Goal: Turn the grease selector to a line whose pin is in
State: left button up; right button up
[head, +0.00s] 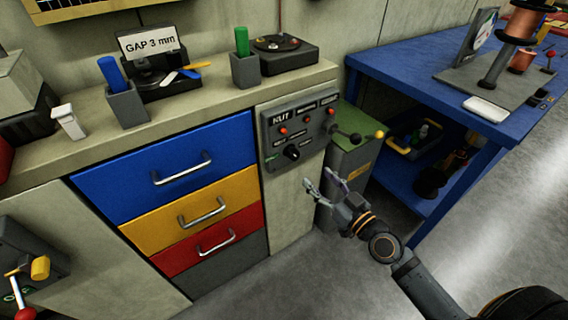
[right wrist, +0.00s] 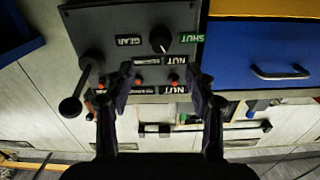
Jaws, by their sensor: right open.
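The grease selector is a black round knob (head: 291,152) low on a grey panel (head: 272,160) on the cabinet front. In the right wrist view the panel is upside down; the knob (right wrist: 160,40) has labels GEAR, NUT and SHUT around it. I cannot tell surely where its pointer stands. My right gripper (head: 322,182) is open and empty, in front of the panel and apart from the knob.
A black-ended lever (right wrist: 75,90) juts from the panel's side. A green-topped box (head: 352,160) stands right of the panel. Drawers with handles, including a blue drawer (head: 165,165), lie left. A blue table (head: 420,70) stands right. The floor in front is clear.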

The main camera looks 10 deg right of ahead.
aim_at(296, 157)
pick_arm(q)
jog(key=s+f+p, duration=0.1)
jog(key=f, duration=0.1)
jog(key=s+a+f+p, duration=0.1)
jog(key=s+f, duration=0.1)
jog(key=shift+s+a+f, duration=0.1)
jog(key=shift+s+a, duration=0.05)
jog(key=shift+a, duration=0.05)
pick_arm(e)
jog(key=x, duration=1)
jog(key=shift+w+a, duration=0.1)
jog(key=shift+w, duration=0.05)
jog(key=c, duration=1.2)
